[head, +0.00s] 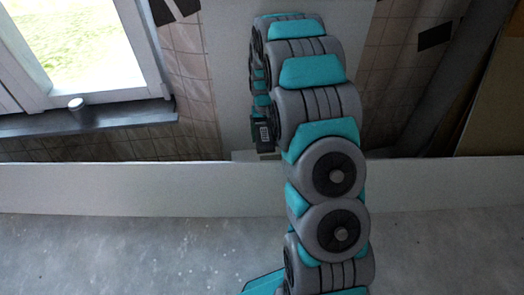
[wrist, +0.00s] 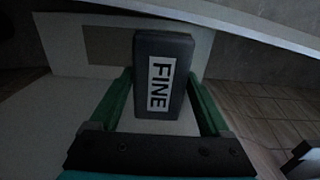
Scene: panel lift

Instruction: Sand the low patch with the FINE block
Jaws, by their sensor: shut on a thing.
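The FINE block (wrist: 179,100) is dark grey with a white label reading FINE. In the wrist view it sits upright between the green fingers of my gripper (wrist: 160,80), which is shut on it. A grey-brown rectangle (wrist: 105,46), perhaps the low patch, shows on a pale panel (wrist: 65,75) beyond the block. I cannot tell whether the block touches the panel. In the head view my gripper end is low before the pale panel (head: 228,75), partly behind my arm. No patch can be made out there.
A long white board (head: 120,188) runs across in front of the wall. Brown sheets (head: 495,110) lean at the right. The grey floor (head: 120,250) looks clear.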

